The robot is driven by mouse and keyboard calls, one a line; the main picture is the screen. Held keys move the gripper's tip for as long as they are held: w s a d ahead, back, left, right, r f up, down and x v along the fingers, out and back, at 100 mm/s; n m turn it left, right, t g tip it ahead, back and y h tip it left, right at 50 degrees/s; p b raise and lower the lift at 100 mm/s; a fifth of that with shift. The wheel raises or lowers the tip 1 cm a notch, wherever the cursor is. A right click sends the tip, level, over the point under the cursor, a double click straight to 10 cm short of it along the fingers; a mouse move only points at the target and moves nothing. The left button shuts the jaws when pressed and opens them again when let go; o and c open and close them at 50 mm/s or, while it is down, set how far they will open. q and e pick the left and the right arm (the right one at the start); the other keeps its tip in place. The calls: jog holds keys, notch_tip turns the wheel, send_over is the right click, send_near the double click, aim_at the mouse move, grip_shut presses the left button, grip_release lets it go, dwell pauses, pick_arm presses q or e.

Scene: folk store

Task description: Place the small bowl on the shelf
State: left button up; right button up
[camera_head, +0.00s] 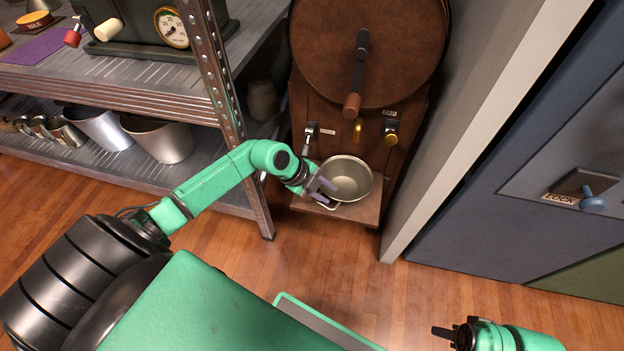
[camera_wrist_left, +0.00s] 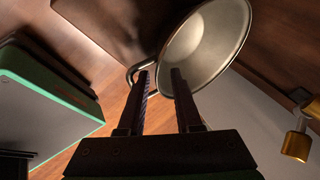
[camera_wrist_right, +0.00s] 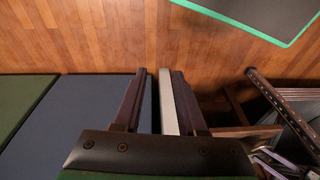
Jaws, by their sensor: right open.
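The small bowl (camera_head: 348,178), a round metal bowl with a loop handle, stands on the low wooden ledge of a brown machine. It also shows in the left wrist view (camera_wrist_left: 205,45), its handle beside the left fingertip. My left gripper (camera_head: 322,190) is at the bowl's near left side by the handle, its fingers apart. I cannot tell whether they touch it. The metal shelf unit (camera_head: 110,85) stands at the left, with a lower board holding metal pots. My right gripper (camera_head: 442,333) is open and empty above the floor at the lower right.
The brown machine (camera_head: 375,60) has a round lid, a crank and two taps (camera_head: 390,130) above the bowl. A shelf post (camera_head: 225,90) stands close to my left forearm. Metal pots (camera_head: 160,138) fill part of the lower shelf. A blue door (camera_head: 520,200) is at the right.

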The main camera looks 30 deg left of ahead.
pick_arm(q)
jog(key=p+v, duration=0.3)
jog(key=v, duration=0.7)
pick_arm(e)
notch_tip(320, 180, down, 8)
jog(key=shift+w+d+f, duration=0.25)
jog(key=shift+w+d, duration=0.05)
jog(key=shift+d, duration=0.15)
pick_arm(q)
jog(key=shift+s, duration=0.1)
pick_arm(e)
jog(key=shift+h, duration=0.3)
